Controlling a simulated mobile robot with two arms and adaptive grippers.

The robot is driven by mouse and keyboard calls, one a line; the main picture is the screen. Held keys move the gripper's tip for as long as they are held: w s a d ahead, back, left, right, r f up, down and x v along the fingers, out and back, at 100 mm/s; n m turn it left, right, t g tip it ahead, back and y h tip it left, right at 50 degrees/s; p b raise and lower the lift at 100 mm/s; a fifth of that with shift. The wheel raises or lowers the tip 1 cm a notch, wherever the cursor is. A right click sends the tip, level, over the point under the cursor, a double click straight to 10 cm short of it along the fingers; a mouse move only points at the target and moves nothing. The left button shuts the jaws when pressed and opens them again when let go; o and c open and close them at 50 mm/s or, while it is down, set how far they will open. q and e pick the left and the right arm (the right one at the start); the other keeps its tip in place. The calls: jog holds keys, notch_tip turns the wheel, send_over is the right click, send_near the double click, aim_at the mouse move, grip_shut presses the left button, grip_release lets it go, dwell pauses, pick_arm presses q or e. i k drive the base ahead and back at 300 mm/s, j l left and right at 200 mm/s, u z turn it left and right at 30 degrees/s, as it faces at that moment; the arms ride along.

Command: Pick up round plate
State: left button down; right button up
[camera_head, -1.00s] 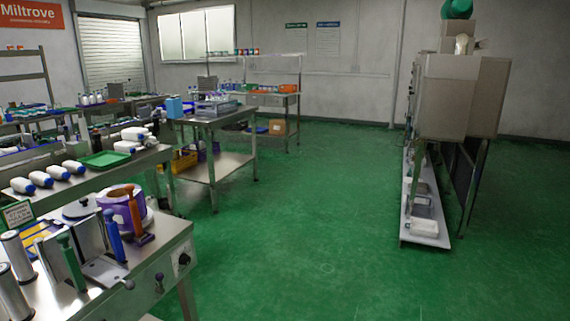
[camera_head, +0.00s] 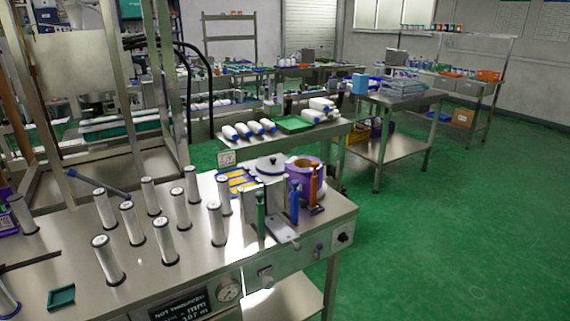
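Upright green (camera_head: 261,214) and blue (camera_head: 294,203) handled tools stand in front, near a metal bracket. Neither of my grippers shows in the head view.
Several upright silver cylinders (camera_head: 163,241) crowd the bench's left and middle. A metal frame (camera_head: 110,100) rises behind the bench at left. A second bench with a green tray (camera_head: 294,123) stands behind. The green floor (camera_head: 450,240) at right is clear.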

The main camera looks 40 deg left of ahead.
aim_at(272, 164)
jog(key=u, duration=0.8)
jog(key=i+l+u, duration=0.25)
jog(key=u, duration=0.2)
jog(key=i+l+u, duration=0.5)
jog(key=l+u, duration=0.35)
jog(key=i+l+u, duration=0.1)
jog(key=l+u, duration=0.3)
